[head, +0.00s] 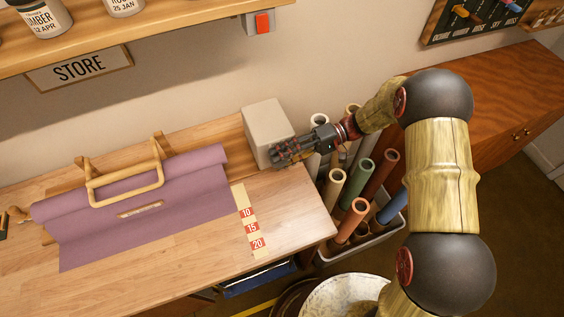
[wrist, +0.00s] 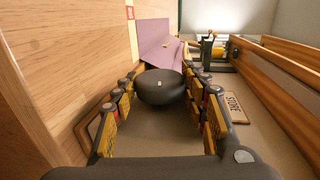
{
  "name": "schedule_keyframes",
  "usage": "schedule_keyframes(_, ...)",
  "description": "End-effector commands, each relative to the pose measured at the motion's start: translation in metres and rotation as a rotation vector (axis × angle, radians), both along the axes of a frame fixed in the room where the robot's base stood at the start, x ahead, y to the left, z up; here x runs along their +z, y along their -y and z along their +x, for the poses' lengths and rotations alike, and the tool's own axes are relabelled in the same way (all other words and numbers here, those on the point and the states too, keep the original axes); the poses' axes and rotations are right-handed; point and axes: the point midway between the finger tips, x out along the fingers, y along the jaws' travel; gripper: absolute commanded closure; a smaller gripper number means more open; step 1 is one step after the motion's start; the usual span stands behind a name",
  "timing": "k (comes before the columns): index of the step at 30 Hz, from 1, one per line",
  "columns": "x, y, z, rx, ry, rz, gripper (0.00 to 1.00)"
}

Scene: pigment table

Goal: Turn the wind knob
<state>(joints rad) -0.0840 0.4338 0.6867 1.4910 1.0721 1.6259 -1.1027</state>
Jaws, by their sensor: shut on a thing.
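The wind knob (wrist: 160,88) is a dark, rounded piece with a small pale mark, in the middle of the wrist view. My gripper (wrist: 160,82) has its fingers on both sides of it and is shut on it. In the head view my gripper (head: 279,155) reaches in from the right, its fingertips close to the right side of a pale box (head: 265,125). The knob is hidden there by my fingers.
A paper scale (head: 251,228) marked 10, 15 and 20 lies beside the sheet. A bin of coloured rolls (head: 358,175) stands below my forearm, right of the table. A shelf (head: 150,35) with a STORE sign and a red switch (head: 264,22) are above.

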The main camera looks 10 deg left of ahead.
Motion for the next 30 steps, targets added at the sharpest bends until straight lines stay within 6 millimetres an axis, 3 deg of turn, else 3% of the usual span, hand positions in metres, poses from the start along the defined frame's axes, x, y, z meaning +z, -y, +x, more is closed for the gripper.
schedule_keyframes(12, -0.0033, 0.0003, -0.0005, 0.001, -0.094, 0.148, 0.81)
schedule_keyframes(28, -0.0026, 0.0, -0.0008, 0.001, -0.104, 0.165, 0.81)
schedule_keyframes(29, -0.0026, 0.0, -0.0008, 0.001, -0.104, 0.165, 0.55)
schedule_keyframes(30, -0.0026, 0.0001, -0.0009, 0.001, -0.104, 0.165, 0.53)
